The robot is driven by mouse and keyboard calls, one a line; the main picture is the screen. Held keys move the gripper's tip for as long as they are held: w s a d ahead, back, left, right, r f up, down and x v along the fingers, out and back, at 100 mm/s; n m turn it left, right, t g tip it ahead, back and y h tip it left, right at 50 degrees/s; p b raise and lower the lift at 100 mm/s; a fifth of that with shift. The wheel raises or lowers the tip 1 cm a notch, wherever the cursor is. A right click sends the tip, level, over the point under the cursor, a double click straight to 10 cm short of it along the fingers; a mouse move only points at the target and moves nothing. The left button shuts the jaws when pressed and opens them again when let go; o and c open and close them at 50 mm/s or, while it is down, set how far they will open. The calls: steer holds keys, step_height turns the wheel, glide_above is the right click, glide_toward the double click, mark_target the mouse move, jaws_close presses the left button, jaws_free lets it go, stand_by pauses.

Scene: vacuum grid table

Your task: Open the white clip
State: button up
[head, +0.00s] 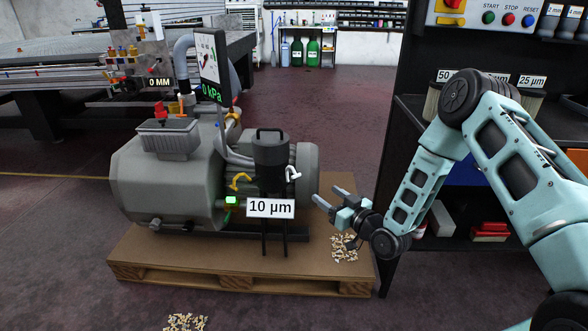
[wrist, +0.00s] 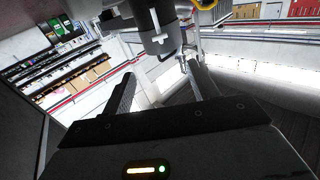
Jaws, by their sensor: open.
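The white clip (head: 292,173) is on the right side of the dark filter canister (head: 271,150), above the "10 µm" label (head: 270,208). A yellow clip (head: 240,181) is on the canister's left side. My gripper (head: 325,195) is open and empty, to the right of and slightly below the white clip, apart from it, its fingers pointing left toward the canister. In the wrist view the open fingers (wrist: 161,70) have a dark cylindrical body (wrist: 157,32) beyond them. A small pale piece shows near the right fingertip; I cannot tell if it is the clip.
The grey pump (head: 165,180) and the canister stand on a wooden pallet (head: 240,272). A gauge panel reading 0 kPa (head: 209,65) rises behind. Wood chips (head: 344,248) lie below my gripper. A dark shelf unit (head: 400,130) stands close on the right. Floor in front is mostly clear.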

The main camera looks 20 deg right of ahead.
mark_target(294, 171)
steer(key=b+x, duration=0.2)
steer(key=x, duration=1.4)
steer(key=shift+w+a, duration=0.15)
steer(key=shift+w, duration=0.15)
steer(key=c, duration=1.3)
